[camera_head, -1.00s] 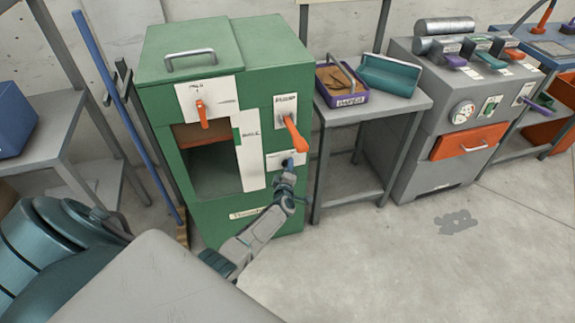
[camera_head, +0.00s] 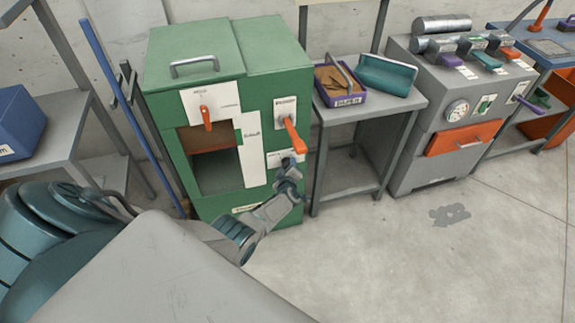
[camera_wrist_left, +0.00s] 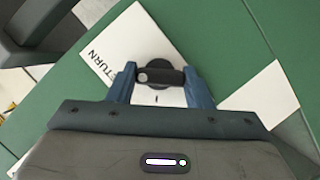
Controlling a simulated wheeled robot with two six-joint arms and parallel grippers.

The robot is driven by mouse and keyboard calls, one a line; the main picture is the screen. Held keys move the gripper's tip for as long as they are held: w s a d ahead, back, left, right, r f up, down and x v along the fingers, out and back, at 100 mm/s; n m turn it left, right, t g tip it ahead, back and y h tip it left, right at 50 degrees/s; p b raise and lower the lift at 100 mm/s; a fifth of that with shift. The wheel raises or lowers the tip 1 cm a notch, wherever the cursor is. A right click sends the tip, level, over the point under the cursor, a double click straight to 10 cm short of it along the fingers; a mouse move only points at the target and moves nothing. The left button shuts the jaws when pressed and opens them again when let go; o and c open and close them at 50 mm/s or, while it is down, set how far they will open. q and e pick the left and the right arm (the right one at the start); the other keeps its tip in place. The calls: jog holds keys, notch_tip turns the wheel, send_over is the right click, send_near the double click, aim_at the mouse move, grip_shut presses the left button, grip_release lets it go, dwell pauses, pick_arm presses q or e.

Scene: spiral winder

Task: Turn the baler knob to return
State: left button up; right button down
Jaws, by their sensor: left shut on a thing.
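The green baler (camera_head: 215,110) stands against the wall with an open front cavity. A white plate on its front (camera_wrist_left: 130,45) reads "TURN" in the left wrist view, the word partly covered. On that plate sits a dark knob (camera_wrist_left: 158,76) with a crossbar. My left gripper (camera_wrist_left: 160,86) has its two blue fingers at the two ends of the crossbar, shut on it. In the head view my left gripper (camera_head: 287,167) is at the baler's lower right front and hides the knob. My right gripper is not in view.
An orange lever (camera_head: 294,138) sticks out just above my left gripper. Another orange lever (camera_head: 207,118) hangs on the baler's upper panel. A grey table (camera_head: 385,108) with a purple tray (camera_head: 341,98) stands to the right. The floor ahead is clear.

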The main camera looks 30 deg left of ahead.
pick_arm(q)
jog(key=shift+d+f, duration=0.1)
dwell(0.4)
jog(key=o, duration=1)
jog(key=shift+s+d+r+p, duration=0.15)
jog(key=shift+s+r+p, duration=0.15)
jog(key=shift+p, duration=0.15)
jog(key=p+v, duration=0.5)
jog(key=v, duration=0.5)
